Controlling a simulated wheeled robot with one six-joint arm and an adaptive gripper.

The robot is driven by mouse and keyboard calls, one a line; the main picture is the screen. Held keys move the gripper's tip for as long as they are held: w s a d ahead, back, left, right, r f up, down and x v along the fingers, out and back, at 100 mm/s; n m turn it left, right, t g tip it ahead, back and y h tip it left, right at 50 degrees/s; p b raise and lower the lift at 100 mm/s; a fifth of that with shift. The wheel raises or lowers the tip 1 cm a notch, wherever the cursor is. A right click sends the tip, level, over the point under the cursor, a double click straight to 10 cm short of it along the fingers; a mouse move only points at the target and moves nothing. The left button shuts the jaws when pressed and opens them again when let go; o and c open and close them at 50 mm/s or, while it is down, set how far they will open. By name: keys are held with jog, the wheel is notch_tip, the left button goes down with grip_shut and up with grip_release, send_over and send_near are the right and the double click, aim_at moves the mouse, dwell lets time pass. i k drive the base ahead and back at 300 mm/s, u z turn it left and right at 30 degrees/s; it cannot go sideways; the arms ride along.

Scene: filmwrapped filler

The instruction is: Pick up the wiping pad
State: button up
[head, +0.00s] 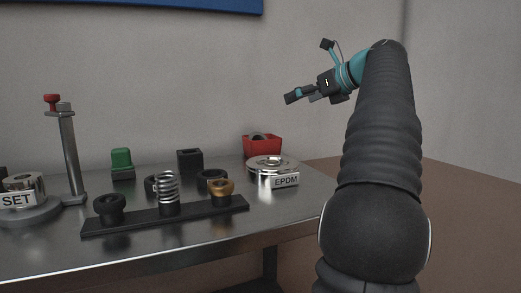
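No label or clear shape marks a wiping pad. A green block (122,158) on a dark base stands at the back of the steel table (275,220), and I cannot tell whether it is the pad. My gripper (292,97) is raised in the air at upper right, above and behind the red box, pointing left. It is well apart from the green block and nothing shows held in it. It is seen side-on and small, so its finger opening is unclear.
A black rack (190,213) with rings and a metal spring (167,187) lies in front. A red box (262,147), a black box (190,160) and an EPDM-labelled metal dish (272,163) stand behind. At left are a post with a red knob (52,101) and a SET-labelled part (20,187).

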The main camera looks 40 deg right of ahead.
aim_at(123, 168)
jog(key=k, duration=1)
